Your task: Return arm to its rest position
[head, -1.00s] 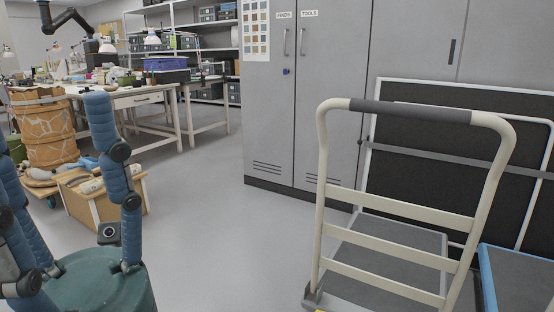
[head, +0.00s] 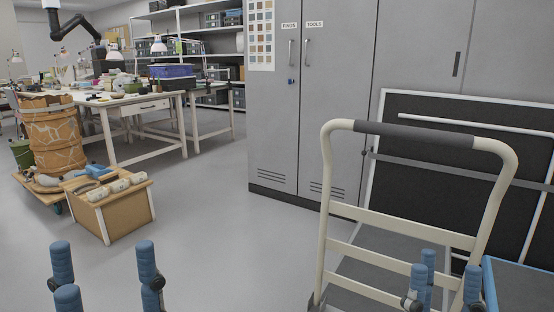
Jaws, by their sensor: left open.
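My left gripper (head: 104,258) is at the bottom left of the head view. Its blue padded fingers point up and stand well apart, with nothing between them; it is open. Its palm and wrist are below the picture edge. My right gripper (head: 447,264) is at the bottom right, in front of the trolley's lower frame. Its blue fingers also point up with a gap between them, and I see nothing held. The rest of both arms is out of view.
A platform trolley (head: 327,185) with a tall handle stands at the right, before grey cabinets (head: 345,60). A box with white rolls (head: 118,213) and a mended barrel (head: 52,140) are at the left. Worktables (head: 140,100) stand behind. The middle floor is clear.

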